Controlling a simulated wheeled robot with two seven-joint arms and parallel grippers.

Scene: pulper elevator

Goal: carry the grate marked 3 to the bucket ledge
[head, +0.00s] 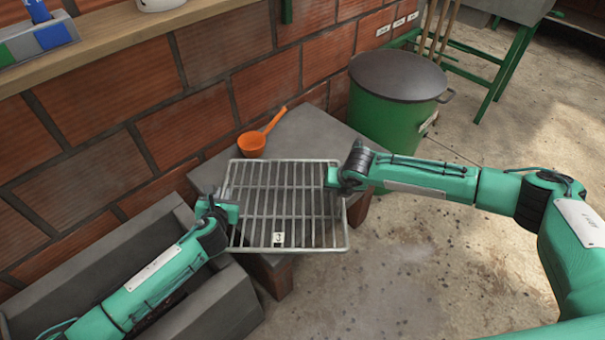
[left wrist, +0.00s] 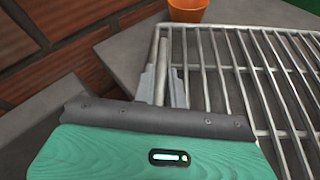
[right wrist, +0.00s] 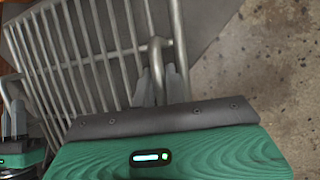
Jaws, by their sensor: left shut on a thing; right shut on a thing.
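The metal wire grate (head: 290,205) is held roughly level between my two grippers, over a grey ledge (head: 300,135) by the brick wall. A small white tag (head: 278,239) with a dark mark hangs on its near side; the mark is too small to read surely. My left gripper (head: 228,212) is shut on the grate's left edge bar, as the left wrist view (left wrist: 170,80) shows. My right gripper (head: 334,181) is shut on its right edge bar, as the right wrist view (right wrist: 157,80) shows. I cannot tell whether the grate touches the ledge.
An orange scoop (head: 252,143) lies on the ledge beyond the grate. A green bin (head: 390,125) with a dark lid (head: 398,75) stands at the back right. A grey trough (head: 165,225) is at lower left, under my left arm.

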